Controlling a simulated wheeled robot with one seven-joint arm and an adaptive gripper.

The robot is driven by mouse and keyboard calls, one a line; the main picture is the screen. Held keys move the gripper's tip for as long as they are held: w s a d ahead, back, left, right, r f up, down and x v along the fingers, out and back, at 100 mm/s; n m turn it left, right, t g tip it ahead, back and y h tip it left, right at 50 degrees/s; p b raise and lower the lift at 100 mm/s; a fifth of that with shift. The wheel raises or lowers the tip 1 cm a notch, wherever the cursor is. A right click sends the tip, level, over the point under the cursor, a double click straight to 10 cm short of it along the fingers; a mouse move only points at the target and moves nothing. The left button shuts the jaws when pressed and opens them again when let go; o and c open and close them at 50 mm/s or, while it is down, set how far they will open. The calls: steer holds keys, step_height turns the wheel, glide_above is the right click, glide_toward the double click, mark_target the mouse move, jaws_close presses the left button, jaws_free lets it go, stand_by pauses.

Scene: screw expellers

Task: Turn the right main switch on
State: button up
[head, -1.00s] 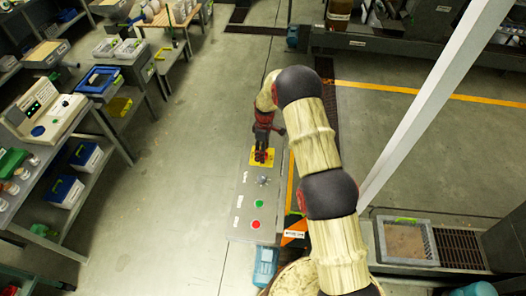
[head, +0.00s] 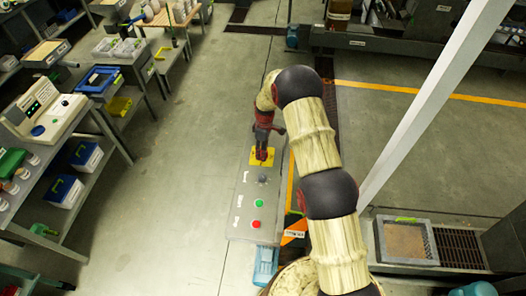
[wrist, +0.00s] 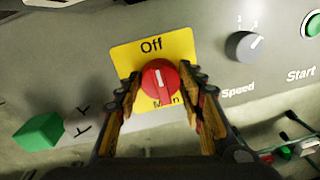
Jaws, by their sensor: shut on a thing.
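The main switch is a round red knob (wrist: 160,80) on a yellow plate (wrist: 180,50) in the wrist view. "Off" is printed above the knob, and "Main" below it is partly covered. A pale mark on the knob runs roughly downward in the picture. My gripper (wrist: 165,84) is shut on the knob, with one finger on its left and one on its right. In the head view the yellow plate (head: 270,159) shows at the panel's far end, with my gripper (head: 262,153) over it, hiding the knob.
The grey panel (head: 240,215) also carries a speed dial (head: 262,180), a green button (head: 258,203) and a red button (head: 256,224). A green block (wrist: 38,133) lies left of the gripper. Shelves (head: 95,185) stand left, across clear floor.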

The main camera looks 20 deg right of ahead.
steer(key=m+b, duration=0.3)
steer(key=shift+f+m+b, duration=0.15)
steer(key=shift+m+b, duration=0.15)
steer(key=m+b, duration=0.3)
steer(key=m, duration=0.2)
steer(key=shift+s+t, duration=0.1)
steer(key=shift+t, duration=0.2)
steer(key=m+b, duration=0.1)
steer(key=m, duration=0.4)
steer(key=shift+a+b, duration=0.1)
steer(key=shift+b, duration=0.25)
steer(key=shift+a+r+m+t+b, duration=0.15)
steer(key=shift+m+t+b, duration=0.3)
steer(key=shift+m, duration=1.65)
steer(key=o, duration=1.2)
steer(key=shift+s, duration=0.1)
